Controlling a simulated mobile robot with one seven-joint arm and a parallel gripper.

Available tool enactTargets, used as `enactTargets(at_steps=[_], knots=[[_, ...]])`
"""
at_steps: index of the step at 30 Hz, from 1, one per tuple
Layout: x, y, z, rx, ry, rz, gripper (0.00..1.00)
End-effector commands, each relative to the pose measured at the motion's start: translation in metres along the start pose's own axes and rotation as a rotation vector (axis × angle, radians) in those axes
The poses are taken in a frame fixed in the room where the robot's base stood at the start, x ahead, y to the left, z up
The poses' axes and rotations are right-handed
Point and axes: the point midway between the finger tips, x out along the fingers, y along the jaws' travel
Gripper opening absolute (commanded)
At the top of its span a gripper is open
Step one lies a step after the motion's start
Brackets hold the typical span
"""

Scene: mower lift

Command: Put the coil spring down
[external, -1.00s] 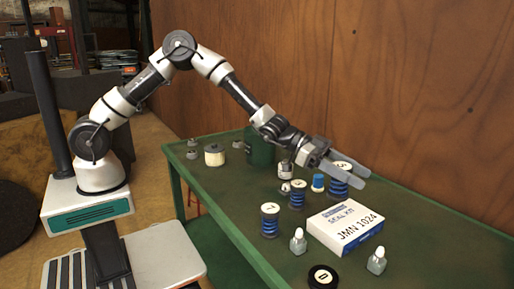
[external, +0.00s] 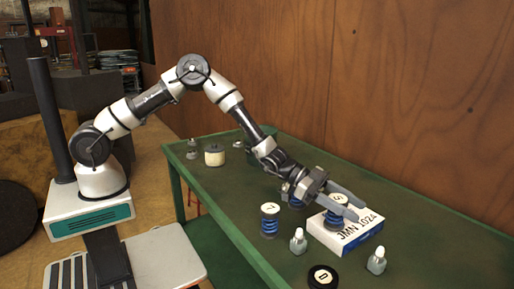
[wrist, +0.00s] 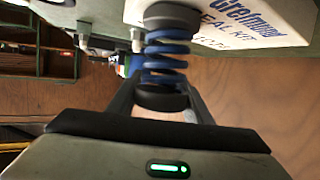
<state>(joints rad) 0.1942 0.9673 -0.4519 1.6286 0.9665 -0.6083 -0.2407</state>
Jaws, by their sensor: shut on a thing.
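My gripper (external: 345,208) is shut on a coil spring (external: 335,220), blue coils between dark end caps, with a pale label on its top. The spring stands roughly upright between the fingers, at the rear left of the white seal kit box (external: 358,240), lettered JMN 1024. In the wrist view the spring (wrist: 166,58) is between the two fingers, its far end close to the box (wrist: 245,22). I cannot tell whether it touches the box. A second coil spring (external: 270,220) stands on the table left of the box. A third (external: 291,200) is partly hidden behind my gripper.
The green table (external: 228,195) runs along a wooden wall. Two small bottles (external: 298,241) (external: 376,261) and a black round item marked D (external: 323,277) stand near the front. A cream canister (external: 214,155) stands at the back left. The table's right side is clear.

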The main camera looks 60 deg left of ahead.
Motion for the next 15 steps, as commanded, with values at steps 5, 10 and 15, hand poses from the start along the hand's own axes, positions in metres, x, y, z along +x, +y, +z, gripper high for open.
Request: enactTargets(at_steps=[5, 10, 15], knots=[[0.0011, -0.0002, 0.0040, -0.001, 0.000, 0.000, 0.47], [0.0007, -0.0002, 0.0029, -0.001, 0.000, 0.000, 0.64], [0.0007, -0.0002, 0.0028, -0.001, 0.000, 0.000, 0.64]])
